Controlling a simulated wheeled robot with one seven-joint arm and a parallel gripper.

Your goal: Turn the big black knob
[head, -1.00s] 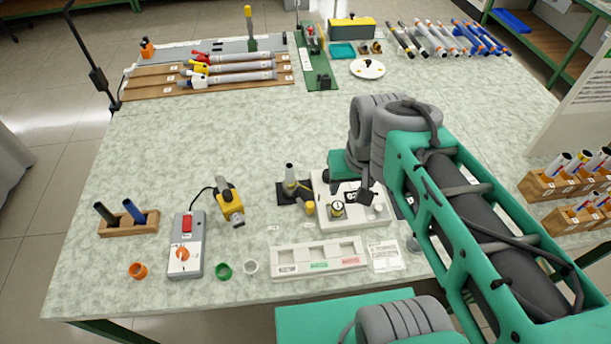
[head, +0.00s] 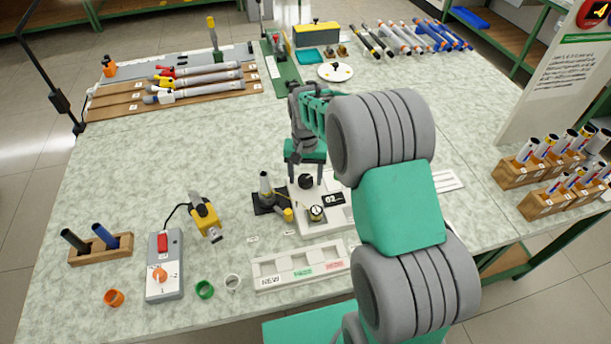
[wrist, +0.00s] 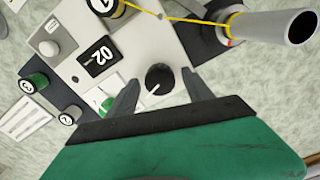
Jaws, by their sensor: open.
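The big black knob (head: 306,181) stands on the white device box (head: 306,205), near its back left corner. In the wrist view the knob (wrist: 160,78) is round, with a white pointer line. My gripper (head: 305,163) is just above the knob, pointing down. In the wrist view my gripper (wrist: 160,80) is open, with one finger on each side of the knob and a gap to each. Whether the fingertips are level with the knob I cannot tell. A display reading 02 (wrist: 98,56) sits beside the knob.
A black and yellow holder with a grey tube (head: 266,188) stands close to the left of the box. A compartment tray (head: 300,267) lies in front. The table behind the box is largely clear.

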